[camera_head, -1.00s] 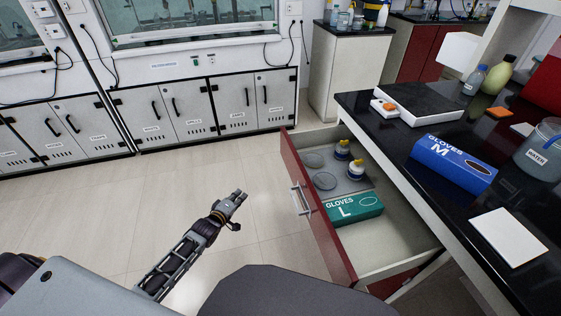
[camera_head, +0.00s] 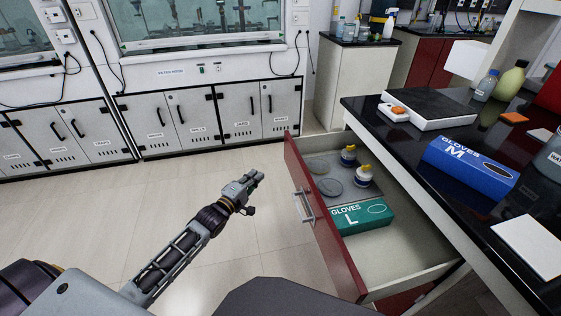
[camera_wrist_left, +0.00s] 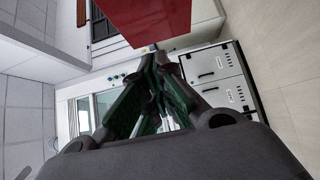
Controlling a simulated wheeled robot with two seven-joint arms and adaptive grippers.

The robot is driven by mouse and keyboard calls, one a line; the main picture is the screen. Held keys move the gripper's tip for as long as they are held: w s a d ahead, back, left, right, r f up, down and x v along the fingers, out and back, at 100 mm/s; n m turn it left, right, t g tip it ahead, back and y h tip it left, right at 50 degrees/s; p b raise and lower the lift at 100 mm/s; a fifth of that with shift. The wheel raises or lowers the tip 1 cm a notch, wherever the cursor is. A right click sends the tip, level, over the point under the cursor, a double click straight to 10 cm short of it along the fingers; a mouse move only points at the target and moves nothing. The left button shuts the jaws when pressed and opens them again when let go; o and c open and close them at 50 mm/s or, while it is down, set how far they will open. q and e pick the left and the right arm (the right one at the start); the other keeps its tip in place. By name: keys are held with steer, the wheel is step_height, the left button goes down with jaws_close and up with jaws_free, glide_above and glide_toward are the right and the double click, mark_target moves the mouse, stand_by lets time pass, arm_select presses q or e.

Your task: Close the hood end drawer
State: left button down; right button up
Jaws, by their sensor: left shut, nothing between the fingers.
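The hood end drawer (camera_head: 325,225) has a red front with a metal handle (camera_head: 306,205) and stands pulled open from under the black bench. My right gripper is not in view.
The black bench top (camera_head: 400,135) carries a blue gloves box (camera_head: 470,168), a balance (camera_head: 428,106), bottles and a white sheet (camera_head: 530,245). Fumehood cabinets (camera_head: 190,120) line the back wall. The floor (camera_head: 110,205) left of the drawer is clear.

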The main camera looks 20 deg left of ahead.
arm_select(q)
steer(key=shift+w, duration=0.15)
steer(key=b, duration=0.3)
glide_toward(287, 153)
steer(key=shift+w+a, duration=1.05)
steer(key=shift+a, duration=0.15)
steer(key=w+d, duration=0.1)
steer(key=w+d+b, duration=0.1)
steer(key=d, duration=0.1)
steer(key=shift+w+d+r, duration=0.1)
steer(key=shift+d+r, duration=0.1)
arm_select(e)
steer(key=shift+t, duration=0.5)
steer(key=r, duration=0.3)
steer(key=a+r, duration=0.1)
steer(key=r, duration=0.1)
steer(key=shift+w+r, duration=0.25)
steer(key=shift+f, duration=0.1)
